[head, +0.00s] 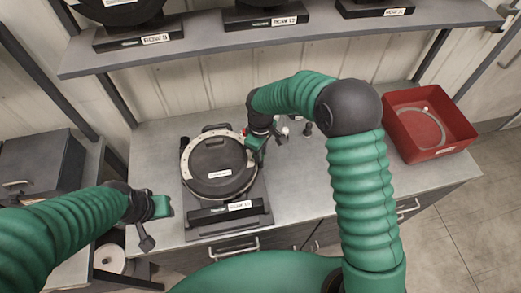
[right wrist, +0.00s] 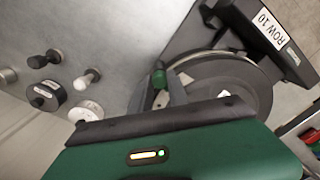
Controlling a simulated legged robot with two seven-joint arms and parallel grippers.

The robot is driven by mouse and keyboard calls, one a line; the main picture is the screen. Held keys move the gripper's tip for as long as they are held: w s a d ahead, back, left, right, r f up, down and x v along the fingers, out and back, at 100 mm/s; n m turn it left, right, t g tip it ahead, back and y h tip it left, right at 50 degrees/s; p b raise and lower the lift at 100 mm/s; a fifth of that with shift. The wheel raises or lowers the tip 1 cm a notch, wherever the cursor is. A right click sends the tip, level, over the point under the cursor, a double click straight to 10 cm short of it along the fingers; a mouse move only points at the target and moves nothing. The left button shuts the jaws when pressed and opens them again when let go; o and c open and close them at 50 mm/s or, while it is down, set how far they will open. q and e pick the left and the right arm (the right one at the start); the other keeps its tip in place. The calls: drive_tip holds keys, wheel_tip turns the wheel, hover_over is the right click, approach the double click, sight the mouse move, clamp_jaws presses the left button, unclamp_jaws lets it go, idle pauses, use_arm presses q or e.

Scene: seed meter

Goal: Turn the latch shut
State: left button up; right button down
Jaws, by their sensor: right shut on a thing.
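The seed meter (head: 215,168) sits on the worktop in the head view, its round black cover ringed by a pale rim, on a dark base with a white label. It also shows in the right wrist view (right wrist: 240,75). A small green-tipped latch (right wrist: 158,78) stands at the meter's rim in the right wrist view. My right gripper (head: 254,143) is at the meter's upper right rim, shut on the latch; its fingers partly hide the latch. My left gripper (head: 158,212) hangs left of the meter, apart from it; its jaws are too unclear to read.
Several small knobs and discs (right wrist: 60,85) stand on the worktop beside the meter. A red bin (head: 447,152) with a ring inside is at the right. A shelf (head: 210,48) with more meters runs above.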

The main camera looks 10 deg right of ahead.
drive_tip(key=shift+r+n+p, duration=0.1)
drive_tip(key=shift+n+p, duration=0.2)
drive_tip(key=shift+n, duration=1.3)
drive_tip(key=c, duration=1.3)
unclamp_jaws()
drive_tip(key=shift+o, duration=0.2)
wheel_tip(320, 180, up, 17)
drive_tip(key=b, duration=0.2)
drive_tip(key=shift+b, duration=0.4)
drive_tip(key=s+d+f+m+t+b, duration=0.1)
drive_tip(key=s+d+f+m+b, duration=0.1)
drive_tip(key=s+d+f+m, duration=0.1)
drive_tip(key=s+d+f+m+b, duration=0.2)
drive_tip(key=s+f+m, duration=0.3)
drive_tip(key=s+f, duration=0.3)
drive_tip(key=s+d+f+m+t+b, duration=0.1)
drive_tip(key=s+d+f+m+b, duration=0.1)
drive_tip(key=s+d+f+m, duration=0.2)
wheel_tip(320, 180, down, 2)
drive_tip(key=s, duration=0.2)
drive_tip(key=shift+s+t, duration=0.3)
drive_tip(key=shift+s, duration=0.05)
